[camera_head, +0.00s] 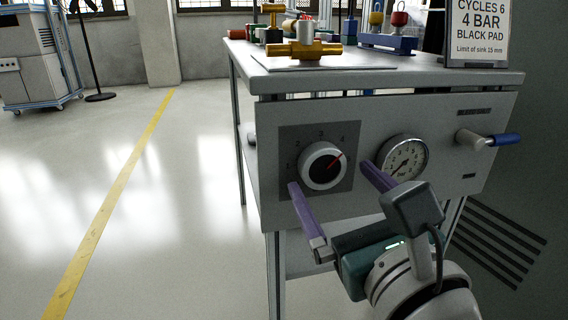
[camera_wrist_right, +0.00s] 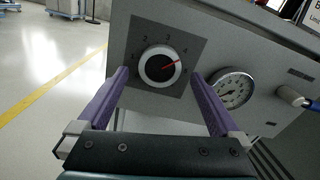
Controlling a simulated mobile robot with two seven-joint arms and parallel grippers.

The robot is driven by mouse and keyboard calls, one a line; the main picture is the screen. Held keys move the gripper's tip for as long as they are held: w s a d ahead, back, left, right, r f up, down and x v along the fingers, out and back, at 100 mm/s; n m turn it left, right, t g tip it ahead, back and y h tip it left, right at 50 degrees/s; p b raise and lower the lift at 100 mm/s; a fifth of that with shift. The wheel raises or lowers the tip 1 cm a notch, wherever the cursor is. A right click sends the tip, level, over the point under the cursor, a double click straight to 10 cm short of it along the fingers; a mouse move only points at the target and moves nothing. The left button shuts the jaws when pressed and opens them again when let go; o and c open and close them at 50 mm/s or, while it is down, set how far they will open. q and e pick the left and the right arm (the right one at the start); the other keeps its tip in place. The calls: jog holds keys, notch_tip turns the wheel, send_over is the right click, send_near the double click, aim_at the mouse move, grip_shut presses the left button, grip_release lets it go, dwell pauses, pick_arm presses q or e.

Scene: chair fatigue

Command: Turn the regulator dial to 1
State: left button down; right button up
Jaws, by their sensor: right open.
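The regulator dial (camera_head: 322,166) is a round knob with a white rim, a black face and a red pointer, on a dark square plate on the bench's front panel. Its pointer aims up and right, near the 4 or just past it; the 1 is on the left of the scale. The dial also shows in the right wrist view (camera_wrist_right: 160,66). My right gripper (camera_head: 330,175) is open, with its purple fingers wide apart and pointing at the panel. In the wrist view the dial appears between the fingertips, with no visible contact. My left gripper is not in view.
A pressure gauge (camera_head: 403,157) sits right of the dial, close to the right finger. A blue-handled lever (camera_head: 490,139) juts out farther right. Brass fittings (camera_head: 303,49) and a sign (camera_head: 480,33) stand on the bench top (camera_head: 420,78). Open floor lies left.

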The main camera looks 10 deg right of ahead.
aim_at(322, 166)
jog(key=shift+w, duration=1.15)
jog(key=c, duration=1.3)
